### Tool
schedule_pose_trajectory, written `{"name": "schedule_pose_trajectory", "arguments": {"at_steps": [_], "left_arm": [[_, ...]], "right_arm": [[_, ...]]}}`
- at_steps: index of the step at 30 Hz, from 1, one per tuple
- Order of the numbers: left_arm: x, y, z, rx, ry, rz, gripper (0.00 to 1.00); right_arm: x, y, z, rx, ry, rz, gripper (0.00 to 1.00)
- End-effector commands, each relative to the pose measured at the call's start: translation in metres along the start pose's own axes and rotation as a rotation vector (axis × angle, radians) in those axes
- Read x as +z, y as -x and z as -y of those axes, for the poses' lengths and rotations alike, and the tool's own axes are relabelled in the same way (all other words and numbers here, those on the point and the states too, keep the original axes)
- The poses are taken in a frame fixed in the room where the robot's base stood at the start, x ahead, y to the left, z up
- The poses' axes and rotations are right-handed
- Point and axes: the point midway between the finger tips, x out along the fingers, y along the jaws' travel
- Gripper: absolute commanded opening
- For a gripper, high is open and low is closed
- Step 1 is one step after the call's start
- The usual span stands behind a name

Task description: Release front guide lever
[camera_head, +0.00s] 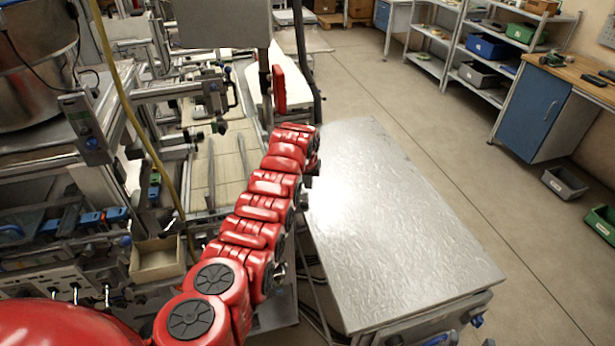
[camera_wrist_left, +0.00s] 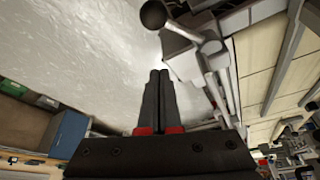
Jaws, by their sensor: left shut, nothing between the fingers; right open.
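A lever with a round black knob (camera_wrist_left: 153,14) and a pale grey arm (camera_wrist_left: 187,32) shows at the top of the left wrist view, on a metal mechanism. I cannot tell for sure that it is the front guide lever. My left gripper (camera_wrist_left: 160,75) is shut with nothing between its dark fingers. Its tips point towards the lever arm, just below the knob in the picture; contact is unclear. In the head view my red left arm reaches up to the machine's right side and hides the lever; the left fingers cannot be made out there. My right gripper is in neither view.
A bare metal-topped table (camera_head: 395,225) stands right of my arm, close to the machine frame. A small open cardboard box (camera_head: 157,260) sits at lower left. A yellow hose (camera_head: 130,110) hangs at left. Shelves (camera_head: 480,45) and a blue cabinet (camera_head: 545,112) stand beyond open floor.

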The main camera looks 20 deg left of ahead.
Motion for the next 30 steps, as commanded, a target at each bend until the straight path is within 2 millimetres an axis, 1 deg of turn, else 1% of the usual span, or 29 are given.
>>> {"name": "schedule_pose_trajectory", "arguments": {"at_steps": [4, 11, 21, 24, 30], "left_arm": [[0.002, -0.004, 0.0, 0.0, 0.0, -0.001, 0.0], [0.008, -0.002, 0.0, 0.001, 0.0, -0.003, 0.0], [0.027, 0.003, 0.0, 0.001, 0.001, -0.003, 0.0], [0.034, 0.003, 0.0, 0.0, 0.001, -0.001, 0.0], [0.039, 0.004, 0.0, 0.0, 0.001, 0.0, 0.0]], "right_arm": [[-0.001, -0.005, 0.0, 0.0, 0.0, 0.0, 0.5], [-0.002, -0.012, -0.001, 0.0, 0.0, 0.0, 0.5], [-0.005, -0.029, -0.001, 0.0, 0.0, 0.0, 0.5], [-0.005, -0.032, -0.002, 0.0, 0.0, 0.0, 0.5], [-0.006, -0.034, -0.002, 0.0, 0.0, 0.0, 0.5]]}}
